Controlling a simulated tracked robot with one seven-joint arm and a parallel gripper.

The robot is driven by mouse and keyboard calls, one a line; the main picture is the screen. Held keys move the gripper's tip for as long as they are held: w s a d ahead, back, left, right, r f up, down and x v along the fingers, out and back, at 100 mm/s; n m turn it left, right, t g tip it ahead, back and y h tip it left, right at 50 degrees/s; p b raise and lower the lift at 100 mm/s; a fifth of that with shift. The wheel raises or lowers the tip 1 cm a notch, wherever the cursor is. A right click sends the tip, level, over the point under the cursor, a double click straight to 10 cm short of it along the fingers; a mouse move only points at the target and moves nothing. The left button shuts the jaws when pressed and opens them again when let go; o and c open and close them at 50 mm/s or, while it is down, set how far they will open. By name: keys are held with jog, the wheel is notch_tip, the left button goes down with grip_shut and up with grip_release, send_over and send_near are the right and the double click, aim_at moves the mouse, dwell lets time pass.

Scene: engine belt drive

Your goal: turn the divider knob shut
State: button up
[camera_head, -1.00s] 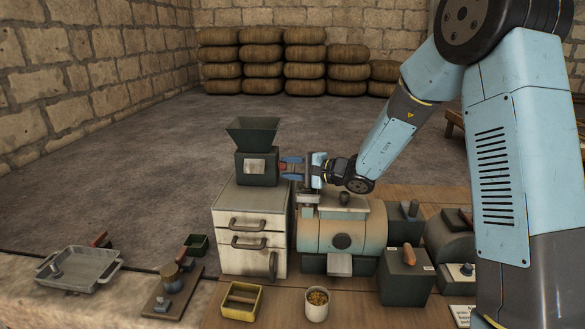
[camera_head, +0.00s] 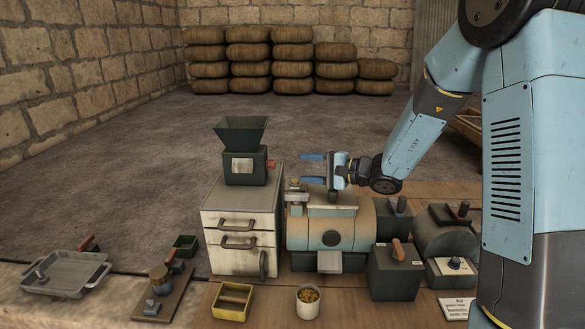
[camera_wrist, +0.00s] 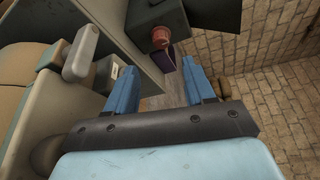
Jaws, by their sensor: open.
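The dark hopper machine (camera_head: 243,165) stands on a pale drawer cabinet. A small red knob (camera_head: 270,164) sticks out of its right side, and no label confirms it as the divider knob. In the wrist view the round red knob (camera_wrist: 160,37) sits on the dark block, with a dark purple piece (camera_wrist: 167,58) just below it. My gripper (camera_head: 311,168) is open and empty, to the right of the knob and apart from it. In the wrist view the blue fingers (camera_wrist: 157,75) are spread, with the knob beyond their tips.
A green, rusty cylinder machine (camera_head: 325,225) stands below my gripper. Dark boxes with levers (camera_head: 396,270) stand to its right. A yellow tray (camera_head: 233,302), a white cup (camera_head: 308,300) and a metal tray (camera_head: 65,275) are in front.

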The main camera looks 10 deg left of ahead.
jog(key=shift+v, duration=2.25)
